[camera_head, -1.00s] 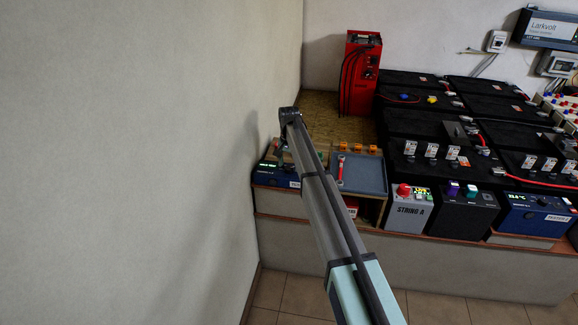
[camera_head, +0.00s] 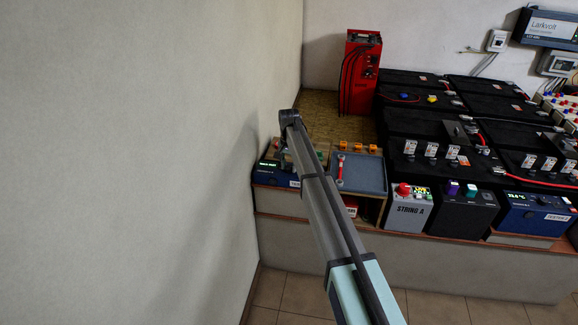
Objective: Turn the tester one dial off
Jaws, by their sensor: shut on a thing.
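The tester one (camera_head: 266,178) is a blue box with a small green-lit display, at the left end of the bench against the wall. A pale label shows on its lower right front. My arm reaches from the bottom of the picture up to a dark joint above and behind the tester. The arm's links cross in front of the tester's right side, and its dial is hidden or too small to make out. My gripper's fingers are hidden behind the arm, so their hold on anything does not show.
A grey-blue tray (camera_head: 372,177) with a red-ended wrench stands right of my arm. Orange pieces sit behind it. A red charger (camera_head: 357,70) stands at the back. Black batteries (camera_head: 415,122) fill the right. The left wall (camera_head: 150,150) is close to my arm.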

